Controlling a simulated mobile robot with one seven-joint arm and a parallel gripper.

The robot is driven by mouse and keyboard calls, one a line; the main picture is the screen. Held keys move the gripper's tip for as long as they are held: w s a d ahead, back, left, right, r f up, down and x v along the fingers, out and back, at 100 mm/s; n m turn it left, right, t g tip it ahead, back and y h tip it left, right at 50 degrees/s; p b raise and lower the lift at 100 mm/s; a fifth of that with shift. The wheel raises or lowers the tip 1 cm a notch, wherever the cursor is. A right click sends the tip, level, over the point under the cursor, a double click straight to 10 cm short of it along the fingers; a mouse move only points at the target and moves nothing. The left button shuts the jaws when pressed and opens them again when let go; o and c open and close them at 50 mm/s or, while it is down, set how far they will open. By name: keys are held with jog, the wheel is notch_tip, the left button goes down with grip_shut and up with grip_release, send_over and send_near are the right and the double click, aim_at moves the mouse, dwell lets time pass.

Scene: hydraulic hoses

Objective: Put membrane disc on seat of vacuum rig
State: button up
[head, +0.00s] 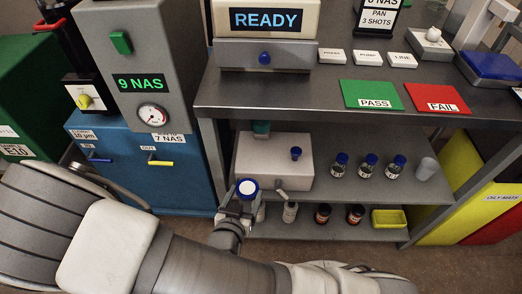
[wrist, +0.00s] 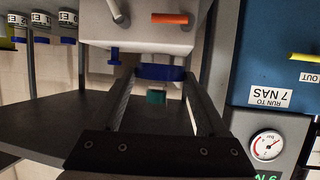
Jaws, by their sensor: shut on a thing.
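My gripper (head: 245,200) is shut on a round disc with a white face and blue rim (head: 247,187), which looks like the membrane disc. In the wrist view the disc shows nearly edge-on as a blue band (wrist: 160,72) between the fingertips (wrist: 160,80). A pale box on the lower shelf, apparently the vacuum rig (head: 275,165), has a teal part (head: 261,128) on top, perhaps its seat. The teal part also shows beyond the disc in the wrist view (wrist: 156,96). In the head view the disc is in front of the box's lower left corner.
The wrist view is upside down. Capped sample bottles (head: 370,165) and a grey cup (head: 426,168) stand right of the rig. The bench top (head: 300,95) overhangs the shelf. A metal leg (head: 210,160) and blue unit (head: 140,165) are left. Brown-labelled bottles (head: 322,214) stand below.

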jog(key=b, duration=0.3)
send_over(259, 159)
jog(key=shift+s+a, duration=0.1)
jog(key=shift+s, duration=0.3)
jog(key=shift+w+f+b, duration=0.2)
jog(key=shift+f+b, duration=0.35)
jog(key=shift+f, duration=0.35)
jog(key=shift+w+f+b, duration=0.15)
jog(key=shift+f+b, duration=0.35)
jog(key=shift+f, duration=0.35)
jog(key=shift+f, duration=0.25)
jog(key=o, duration=1.2)
jog(key=shift+r, duration=0.1)
jog(key=shift+r, duration=0.1)
